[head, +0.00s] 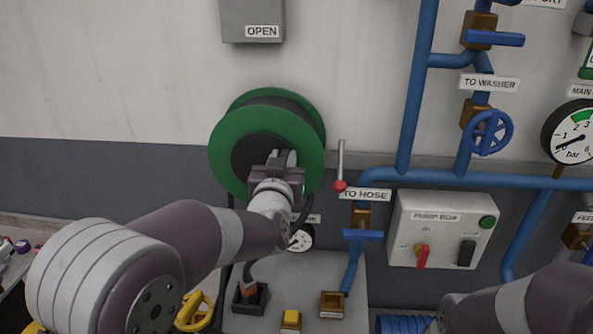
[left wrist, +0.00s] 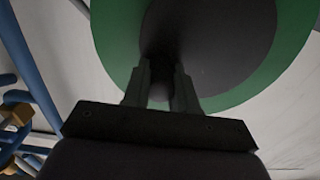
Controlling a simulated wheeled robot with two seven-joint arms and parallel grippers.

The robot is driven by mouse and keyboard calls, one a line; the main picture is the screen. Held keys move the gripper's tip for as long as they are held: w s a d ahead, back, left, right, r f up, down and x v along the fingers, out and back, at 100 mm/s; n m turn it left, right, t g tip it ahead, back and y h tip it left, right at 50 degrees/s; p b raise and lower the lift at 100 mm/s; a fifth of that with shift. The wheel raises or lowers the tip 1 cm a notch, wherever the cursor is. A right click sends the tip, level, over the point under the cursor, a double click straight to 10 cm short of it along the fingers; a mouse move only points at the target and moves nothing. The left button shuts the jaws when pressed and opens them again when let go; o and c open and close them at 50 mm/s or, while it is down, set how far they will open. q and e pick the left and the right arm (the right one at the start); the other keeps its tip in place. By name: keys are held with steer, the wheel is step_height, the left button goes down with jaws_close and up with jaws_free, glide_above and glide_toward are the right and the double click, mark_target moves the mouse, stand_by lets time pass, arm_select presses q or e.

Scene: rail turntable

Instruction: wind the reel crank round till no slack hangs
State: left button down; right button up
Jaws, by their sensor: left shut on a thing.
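The green-flanged reel (head: 225,137) with a dark drum is mounted at the wall; its green flange (left wrist: 110,40) and dark face (left wrist: 225,45) fill the top of the left wrist view. My left gripper (head: 280,163) is in front of the reel's lower face. Its fingers (left wrist: 165,90) are shut on a small dark part at the face, apparently the crank handle, mostly hidden between them. A dark hose (head: 258,264) curves below the reel to an orange-ended nozzle (head: 249,289) in a black holder. My right forearm shows at lower right; its gripper is out of view.
A lever with a red knob (head: 340,185) stands just right of the reel. Blue pipes (head: 415,90), a blue handwheel (head: 487,132) and the pump box (head: 445,228) are further right. A grey box (head: 252,15) hangs above. A bench (head: 275,317) lies below.

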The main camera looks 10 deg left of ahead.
arm_select(q)
steer(key=shift+a+r, duration=0.35)
steer(key=shift+r, duration=0.2)
steer(key=shift+f, duration=0.1)
steer(key=shift+a, duration=0.15)
steer(key=shift+a+r, duration=0.35)
steer(key=shift+r, duration=0.05)
steer(key=shift+a, duration=0.1)
steer(key=shift+f, duration=0.1)
